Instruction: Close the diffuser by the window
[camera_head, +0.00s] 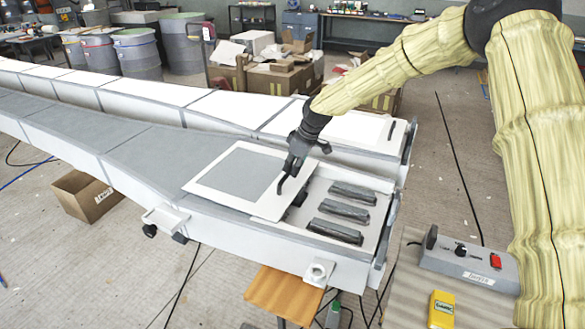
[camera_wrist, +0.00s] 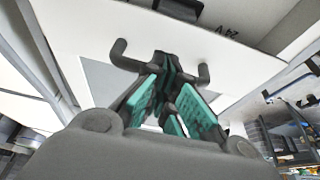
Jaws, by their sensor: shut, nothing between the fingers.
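A flat white panel with a grey middle (camera_head: 212,192) lies on the near long white body, at the left edge of an open bay (camera_head: 318,192). The bay shows several dark grey bars. My gripper (camera_head: 287,182) is over the panel's right edge, at a dark handle (camera_wrist: 122,60). In the wrist view my gripper (camera_wrist: 166,62) has its teal-padded fingers closed together at the tips, between the two ends of the handle. The fingers hide the handle's middle; I cannot tell whether they touch it. Nothing shows between the fingertips. I cannot tell which part is the window.
A second long white body (camera_head: 240,108) runs behind the near one. A grey control box with a red switch (camera_head: 470,262) and a yellow box (camera_head: 441,309) rest on a bench at the lower right. Cardboard boxes (camera_head: 272,78) and grey drums (camera_head: 138,54) stand behind.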

